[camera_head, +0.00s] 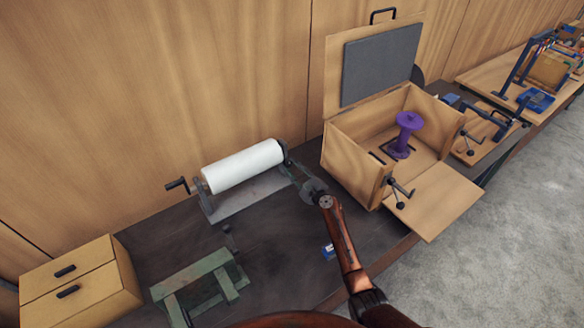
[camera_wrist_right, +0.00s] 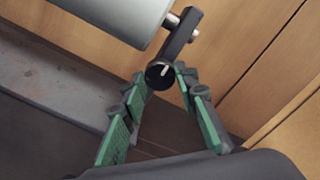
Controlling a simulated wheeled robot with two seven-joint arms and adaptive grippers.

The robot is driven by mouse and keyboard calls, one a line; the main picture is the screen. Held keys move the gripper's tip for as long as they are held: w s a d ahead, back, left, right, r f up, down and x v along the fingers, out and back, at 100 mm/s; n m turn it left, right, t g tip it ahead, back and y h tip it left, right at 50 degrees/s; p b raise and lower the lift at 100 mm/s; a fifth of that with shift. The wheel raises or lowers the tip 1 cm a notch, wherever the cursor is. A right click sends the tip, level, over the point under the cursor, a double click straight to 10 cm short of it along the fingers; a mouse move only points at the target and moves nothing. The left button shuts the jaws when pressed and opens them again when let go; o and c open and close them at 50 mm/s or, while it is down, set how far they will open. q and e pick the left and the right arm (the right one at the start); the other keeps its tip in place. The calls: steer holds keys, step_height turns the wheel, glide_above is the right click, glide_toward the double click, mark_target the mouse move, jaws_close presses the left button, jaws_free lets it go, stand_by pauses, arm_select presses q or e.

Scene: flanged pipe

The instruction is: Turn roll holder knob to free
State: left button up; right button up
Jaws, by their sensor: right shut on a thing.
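The roll holder holds a white roll (camera_head: 243,166) on a grey base plate (camera_head: 250,197) at the back of the dark bench. Its black round knob (camera_wrist_right: 160,74) with a pale mark sits on the end bracket (camera_wrist_right: 181,33) in the right wrist view. My right gripper (camera_head: 297,172) is at the right end of the roll, its arm reaching in from the lower right. In the right wrist view, its green-padded fingers (camera_wrist_right: 161,82) are shut on the knob, one on each side. My gripper largely hides the knob in the head view. My left gripper is not in view.
An open wooden box (camera_head: 352,157) with a purple spool (camera_head: 405,135) stands right of my arm. A green stand (camera_head: 200,279) and a small drawer cabinet (camera_head: 78,283) are at the front left. A crank handle (camera_head: 177,184) sticks out at the roll's left end.

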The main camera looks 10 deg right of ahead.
steer(key=shift+o, duration=0.2)
steer(key=shift+f, duration=0.1)
steer(key=o, duration=0.8)
steer(key=shift+o, duration=0.2)
steer(key=v, duration=1.2)
